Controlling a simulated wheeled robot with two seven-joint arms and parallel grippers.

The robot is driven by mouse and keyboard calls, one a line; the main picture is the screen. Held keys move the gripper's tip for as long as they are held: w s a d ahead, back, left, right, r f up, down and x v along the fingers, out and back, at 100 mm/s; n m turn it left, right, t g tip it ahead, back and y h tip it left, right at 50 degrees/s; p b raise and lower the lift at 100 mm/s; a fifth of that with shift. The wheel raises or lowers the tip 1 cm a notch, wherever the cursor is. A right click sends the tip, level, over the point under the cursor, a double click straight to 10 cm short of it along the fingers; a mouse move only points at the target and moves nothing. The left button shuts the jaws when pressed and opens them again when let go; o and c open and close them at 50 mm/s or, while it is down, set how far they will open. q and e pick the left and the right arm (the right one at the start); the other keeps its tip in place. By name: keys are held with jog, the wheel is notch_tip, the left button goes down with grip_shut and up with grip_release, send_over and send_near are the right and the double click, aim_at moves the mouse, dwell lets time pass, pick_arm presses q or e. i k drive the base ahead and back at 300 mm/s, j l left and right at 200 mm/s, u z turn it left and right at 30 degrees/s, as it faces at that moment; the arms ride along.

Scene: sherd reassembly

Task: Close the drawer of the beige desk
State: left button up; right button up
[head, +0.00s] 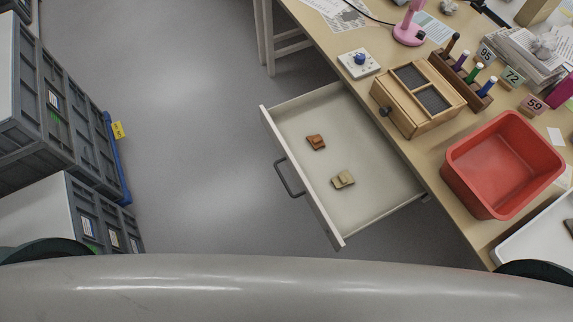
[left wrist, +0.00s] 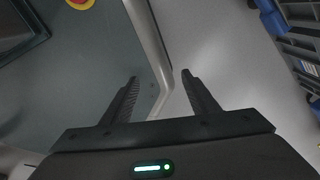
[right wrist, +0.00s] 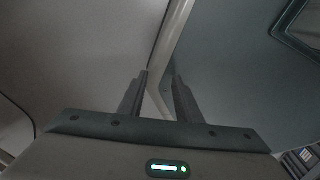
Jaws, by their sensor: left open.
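The beige desk (head: 433,160) stands at the right of the head view. Its drawer (head: 375,190) is pulled far out to the left, with a dark handle (head: 289,178) on its front panel. A reddish-brown sherd (head: 316,142) and a tan sherd (head: 343,180) lie apart on the drawer floor. My left gripper (left wrist: 158,74) is open and empty in the left wrist view. My right gripper (right wrist: 157,76) has a narrower gap between its fingers and holds nothing visible. Neither gripper shows in the head view, and neither wrist view shows the drawer.
A wooden box (head: 418,124), a red bin (head: 503,163) and a pink lamp base (head: 409,35) stand on the desk. Stacked grey crates (head: 60,110) stand at the left. The floor (head: 195,130) between crates and drawer is clear.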

aim_at(384, 184)
jog(key=k+l, duration=0.2)
jog(key=k, duration=0.35)
jog(key=k+l+z, duration=0.1)
jog(key=k, duration=0.4)
jog(key=k+l, duration=0.25)
jog(key=k, duration=0.25)
jog(key=k+z, duration=0.05)
